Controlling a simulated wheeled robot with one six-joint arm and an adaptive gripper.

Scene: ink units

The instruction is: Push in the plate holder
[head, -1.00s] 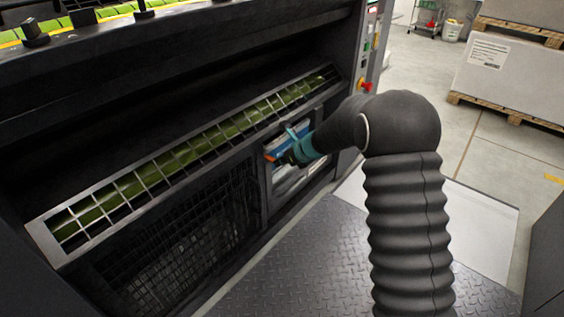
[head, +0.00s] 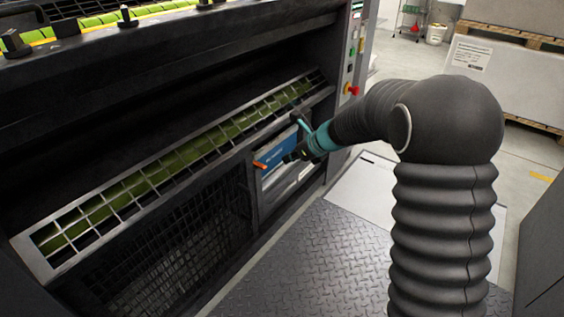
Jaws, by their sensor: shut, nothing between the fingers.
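The plate holder is not clear to me by name; a framed opening with a blue and white panel (head: 277,157) sits low on the right part of the dark machine, and I cannot tell whether this is it. An orange tab (head: 260,165) sticks out at the panel's left edge. My gripper (head: 288,158), dark with a teal wrist, is in front of the panel, its fingers small and shut with nothing held. I cannot tell whether it touches the panel. My wrist and gripper hide the panel's right part.
A long slotted metal grille (head: 180,160) runs above the panel, and a dark mesh guard (head: 165,245) is to its left. A control strip with a red button (head: 351,89) is at the machine's right end. Bare tread-plate floor (head: 290,255) lies in front. Palletised stacks stand at the back right.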

